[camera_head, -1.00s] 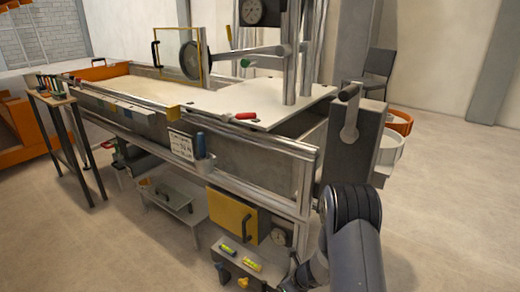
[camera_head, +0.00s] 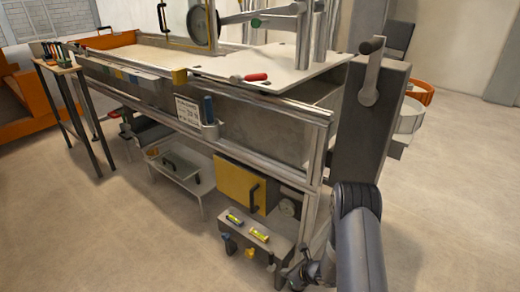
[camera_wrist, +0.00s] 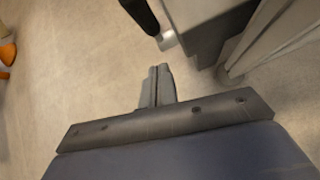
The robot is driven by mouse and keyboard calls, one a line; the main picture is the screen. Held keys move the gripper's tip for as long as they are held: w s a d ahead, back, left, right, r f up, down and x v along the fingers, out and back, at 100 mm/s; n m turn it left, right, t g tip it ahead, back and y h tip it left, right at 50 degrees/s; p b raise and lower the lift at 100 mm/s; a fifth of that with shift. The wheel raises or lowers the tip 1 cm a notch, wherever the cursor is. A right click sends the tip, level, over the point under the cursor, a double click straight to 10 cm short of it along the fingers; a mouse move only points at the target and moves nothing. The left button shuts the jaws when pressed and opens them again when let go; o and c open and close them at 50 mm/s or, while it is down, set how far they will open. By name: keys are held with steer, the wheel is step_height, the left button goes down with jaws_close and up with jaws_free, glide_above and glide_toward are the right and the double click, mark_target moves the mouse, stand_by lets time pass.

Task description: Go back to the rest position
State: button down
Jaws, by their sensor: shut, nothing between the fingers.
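My gripper (camera_wrist: 156,72) shows in the wrist view with its two fingers together and nothing between them. It hangs over bare floor beside part of the sandbed's frame. In the head view my arm comes up at the lower right, and the fingers themselves are hard to make out there. The sandbed (camera_head: 270,139) stands just left of my arm, a long metal-framed trough with pale sand at its far left.
A grey post with a crank handle (camera_head: 369,80) stands close behind my arm. A low shelf with small levels (camera_head: 258,235) and a yellow panel (camera_head: 242,186) are at the bed's near end. A tool stand (camera_head: 65,69) is far left. Floor at right is clear (camera_head: 450,200).

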steer(key=shift+s+d+f+t+y+b, duration=0.2)
steer(key=shift+d+f+t+y+b, duration=0.2)
steer(key=shift+f+t+y+b, duration=0.3)
steer(key=shift+s+d+f+t+y+b, duration=0.15)
steer(key=shift+d+f+t+y+b, duration=0.2)
steer(key=shift+f+t+y+b, duration=0.25)
